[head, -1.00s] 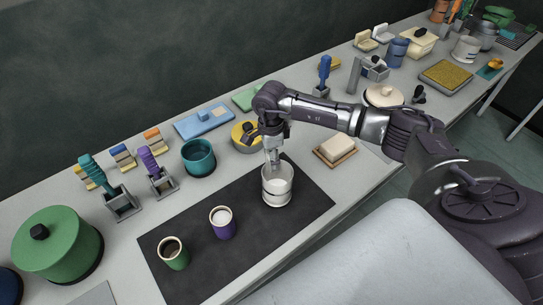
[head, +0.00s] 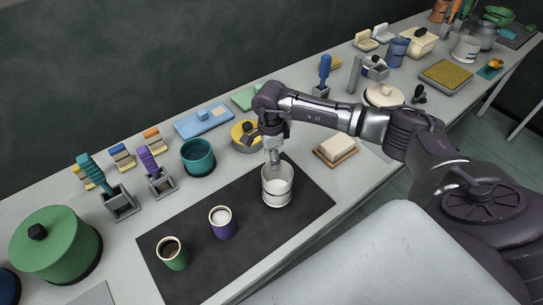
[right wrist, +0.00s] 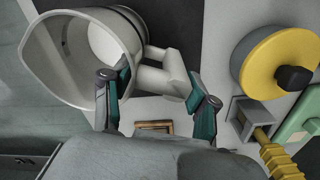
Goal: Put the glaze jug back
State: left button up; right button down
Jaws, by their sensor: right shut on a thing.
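The white glaze jug (head: 277,192) is upright at the dark mat's right part, and I cannot tell if its base touches the mat. My right gripper (head: 274,164) reaches down to it from above. In the right wrist view the jug (right wrist: 70,88) shows its wide open mouth, and its handle (right wrist: 168,70) lies between the fingers of my right gripper (right wrist: 160,93), which is shut on it. My left gripper is not in view.
On the dark mat (head: 262,235) stand a purple cup (head: 223,229) and a green cup (head: 175,259). Behind are a teal pot (head: 199,160) and a yellow lidded pot (head: 242,137). A block on a wooden board (head: 335,152) lies to the right. The mat's front is clear.

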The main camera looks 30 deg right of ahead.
jog(key=shift+f+b, duration=0.45)
dwell(0.3)
jog(key=shift+c, duration=1.2)
grip_release()
jog(key=shift+r, duration=0.1)
jog(key=shift+r+p, duration=2.3)
jog(key=shift+r, duration=1.6)
jog(key=shift+w, duration=0.1)
